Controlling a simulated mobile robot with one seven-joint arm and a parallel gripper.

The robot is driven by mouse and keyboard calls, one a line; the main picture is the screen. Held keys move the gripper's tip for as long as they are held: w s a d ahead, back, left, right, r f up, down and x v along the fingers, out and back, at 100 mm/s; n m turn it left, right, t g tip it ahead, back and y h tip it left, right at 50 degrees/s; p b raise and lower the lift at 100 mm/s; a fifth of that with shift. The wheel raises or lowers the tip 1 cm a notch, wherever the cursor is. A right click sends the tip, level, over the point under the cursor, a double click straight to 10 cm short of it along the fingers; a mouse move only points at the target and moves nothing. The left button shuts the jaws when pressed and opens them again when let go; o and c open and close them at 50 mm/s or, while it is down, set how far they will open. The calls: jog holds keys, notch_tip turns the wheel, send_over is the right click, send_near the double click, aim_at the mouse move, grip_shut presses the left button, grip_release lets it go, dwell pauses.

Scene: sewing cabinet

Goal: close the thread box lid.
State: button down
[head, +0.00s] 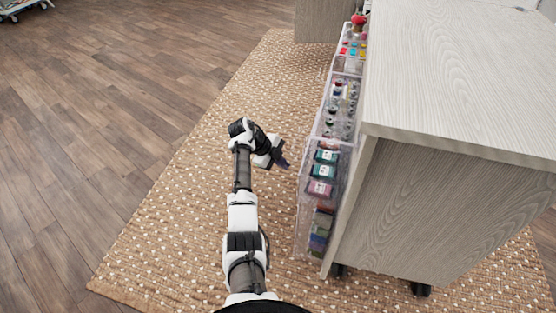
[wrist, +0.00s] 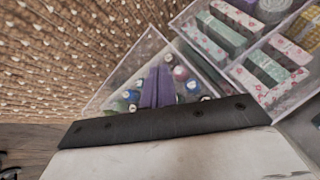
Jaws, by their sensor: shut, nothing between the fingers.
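Clear plastic boxes line the left side of the cabinet. The middle box (head: 340,108) holds small thread spools; in the wrist view, a clear box with spools (wrist: 130,96) lies behind my fingers. I cannot tell how its lid stands. My gripper (head: 281,157) is left of the boxes, apart from them in the head view, above the rug. Its purple fingers (wrist: 158,86) are together and empty, pointing toward the spool box. They hide part of the spools.
A nearer clear box (head: 309,215) holds patterned blocks, and a farther one (head: 353,50) holds colourful items. The wooden cabinet top (head: 460,70) overhangs at right.

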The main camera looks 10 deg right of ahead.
jog(key=shift+d+b, duration=0.3)
jog(key=shift+d, duration=2.35)
jog(key=shift+d, duration=0.2)
jog(key=shift+a, duration=0.15)
